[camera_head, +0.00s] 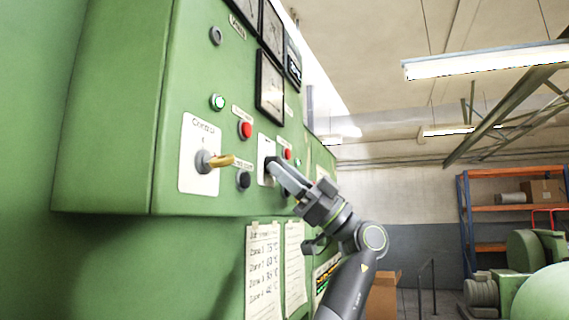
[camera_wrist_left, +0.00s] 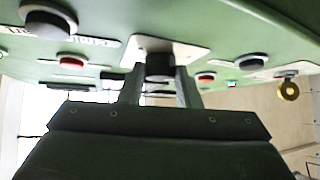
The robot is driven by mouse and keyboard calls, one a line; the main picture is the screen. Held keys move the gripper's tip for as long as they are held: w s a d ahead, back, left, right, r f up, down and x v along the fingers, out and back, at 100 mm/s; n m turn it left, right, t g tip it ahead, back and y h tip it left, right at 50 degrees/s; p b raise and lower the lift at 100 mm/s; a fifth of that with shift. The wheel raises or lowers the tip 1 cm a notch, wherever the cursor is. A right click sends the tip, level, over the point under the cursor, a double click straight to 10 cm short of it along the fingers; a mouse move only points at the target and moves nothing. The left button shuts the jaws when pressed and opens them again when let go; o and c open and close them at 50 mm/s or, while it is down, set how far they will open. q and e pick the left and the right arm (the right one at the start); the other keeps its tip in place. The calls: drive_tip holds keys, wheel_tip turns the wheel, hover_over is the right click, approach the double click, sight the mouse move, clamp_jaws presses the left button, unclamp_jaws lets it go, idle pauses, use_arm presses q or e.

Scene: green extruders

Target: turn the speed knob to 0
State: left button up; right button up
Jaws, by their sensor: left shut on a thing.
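The speed knob is a round black knob on a white plate (camera_head: 265,146) on the green control panel. In the left wrist view the black knob (camera_wrist_left: 160,65) sits between my left gripper's two fingers. My left gripper (camera_head: 272,168) reaches the panel from the lower right and is shut on the knob. In the head view the fingers hide most of the knob, and its pointer and scale cannot be read. My right gripper is in neither view.
Left of the knob are a red button (camera_head: 245,130), a black button (camera_head: 243,180) and a key switch with a yellow key (camera_head: 220,161). A second red button (camera_head: 287,154) is close on the right. Gauges (camera_head: 270,88) are above, and paper sheets (camera_head: 262,275) hang below.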

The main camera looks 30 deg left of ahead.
use_arm(q)
drive_tip(key=shift+n+g+h, duration=0.3)
drive_tip(key=shift+g, duration=0.1)
drive_tip(key=o, duration=1)
drive_tip(key=shift+b+v, duration=2.05)
drive_tip(key=shift+v, duration=6.65)
